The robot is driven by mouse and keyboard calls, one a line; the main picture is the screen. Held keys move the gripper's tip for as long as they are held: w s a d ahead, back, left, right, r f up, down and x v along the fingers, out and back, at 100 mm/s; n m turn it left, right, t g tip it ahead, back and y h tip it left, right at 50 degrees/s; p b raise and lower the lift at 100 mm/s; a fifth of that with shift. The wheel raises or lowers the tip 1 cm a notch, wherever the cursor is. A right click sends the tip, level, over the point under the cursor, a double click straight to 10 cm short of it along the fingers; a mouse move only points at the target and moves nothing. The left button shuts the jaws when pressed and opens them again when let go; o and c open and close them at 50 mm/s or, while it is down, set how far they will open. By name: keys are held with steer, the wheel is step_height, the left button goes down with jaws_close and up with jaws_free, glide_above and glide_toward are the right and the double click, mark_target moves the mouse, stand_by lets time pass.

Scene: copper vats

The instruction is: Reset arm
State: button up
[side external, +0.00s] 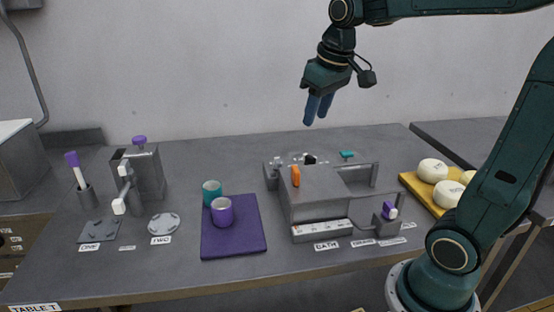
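My gripper (318,108) is in the side external view, raised well above the back of the grey table, pointing down. Its two blue fingers appear close together at this angle, and I cannot tell the gap between them. I see nothing held below them. My dark green arm reaches in from the right and touches nothing on the table.
Below stands a grey bath unit (330,190) with an orange piece (296,176) on top. A yellow board (418,188) with pale round items lies right. A grey dispenser (150,172) stands left.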

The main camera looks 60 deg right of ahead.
steer(key=s+a+f+t, duration=0.1)
steer(key=s+a, duration=0.1)
steer(key=s, duration=0.2)
steer(key=s+a+f+n, duration=0.1)
steer(key=s+a+f, duration=0.1)
steer(key=s, duration=0.3)
steer(key=s+a+f+t, duration=0.1)
steer(key=s+a, duration=0.3)
steer(key=shift+s+a+f+t+y, duration=0.15)
steer(key=shift+s+f+t+y, duration=0.15)
steer(key=shift+s+y, duration=0.1)
